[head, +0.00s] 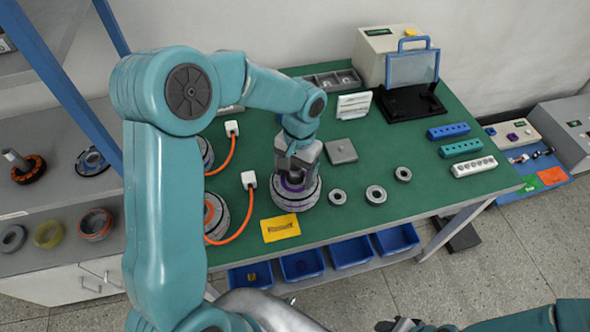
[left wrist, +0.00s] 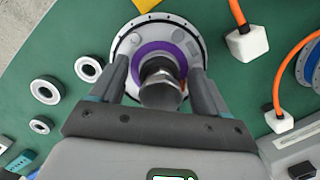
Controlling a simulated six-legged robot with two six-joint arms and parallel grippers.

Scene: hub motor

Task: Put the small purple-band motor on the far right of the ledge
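The purple-band motor (head: 298,196) stands on the green table below my left gripper (head: 295,160). In the left wrist view the motor (left wrist: 152,48) shows a light round body, a purple ring and a dark metal shaft. The fingers of my left gripper (left wrist: 163,85) are apart, one on each side of the shaft. I see no clear contact with it. My right gripper (head: 400,325) shows only as a dark part at the bottom edge, and its fingers cannot be made out. I cannot tell for sure which surface is the ledge; a grey counter (head: 60,205) lies at the left.
Motors with orange cables (head: 217,215) stand left of the purple-band motor, partly behind my arm. A yellow card (head: 280,228) lies in front. Bearing rings (head: 376,194) and a grey plate (head: 341,151) are to the right.

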